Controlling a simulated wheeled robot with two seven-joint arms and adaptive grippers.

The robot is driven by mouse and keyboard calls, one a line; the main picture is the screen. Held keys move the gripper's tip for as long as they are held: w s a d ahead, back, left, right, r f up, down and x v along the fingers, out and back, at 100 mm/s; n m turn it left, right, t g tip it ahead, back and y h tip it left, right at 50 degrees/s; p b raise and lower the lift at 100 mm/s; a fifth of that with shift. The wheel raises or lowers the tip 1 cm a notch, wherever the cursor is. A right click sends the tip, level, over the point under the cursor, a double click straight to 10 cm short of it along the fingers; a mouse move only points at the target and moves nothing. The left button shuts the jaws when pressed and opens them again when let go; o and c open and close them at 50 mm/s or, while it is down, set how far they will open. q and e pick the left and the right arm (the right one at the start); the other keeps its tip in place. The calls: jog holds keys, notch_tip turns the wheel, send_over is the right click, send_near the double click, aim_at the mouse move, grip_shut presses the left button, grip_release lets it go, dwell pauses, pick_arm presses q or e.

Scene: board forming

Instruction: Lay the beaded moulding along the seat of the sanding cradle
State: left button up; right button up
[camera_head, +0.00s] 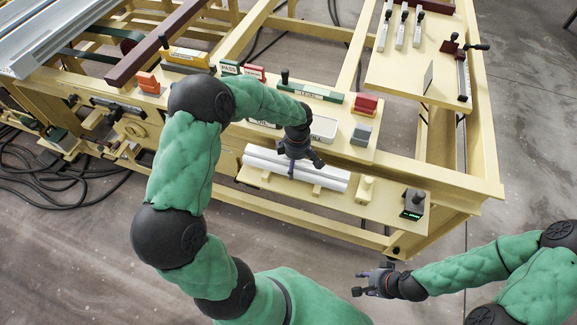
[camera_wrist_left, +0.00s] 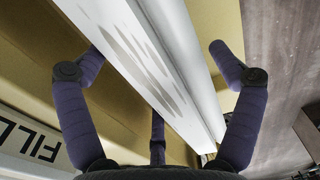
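Long white profiled lengths (camera_head: 325,178) lie side by side on low wooden rests on the lower shelf; I take them for the beaded moulding, but beads are not clear. In the left wrist view a white length (camera_wrist_left: 130,45) with grey-brown streaks runs diagonally between my fingers. My left gripper (camera_head: 296,163) is above the middle of these lengths. Its fingers (camera_wrist_left: 155,85) are spread on either side, with no grip visible. I cannot tell which part is the sanding cradle or its seat. My right gripper (camera_head: 362,284) is apart from the bench over the floor, fingers spread and empty.
The upper shelf holds a grey-and-red block pair (camera_head: 364,118), a white tray (camera_head: 323,129) and labelled holders. A small dark device (camera_head: 413,203) with a green display stands at the lower shelf's right end. A dark red bar (camera_head: 155,45) lies at upper left.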

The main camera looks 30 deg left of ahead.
pick_arm(q)
jog(key=c, duration=1.1)
jog(key=shift+r+p, duration=2.25)
jog(key=shift+r, duration=1.85)
jog(key=o, duration=1.1)
jog(key=c, duration=1.1)
jog(key=shift+f, duration=0.1)
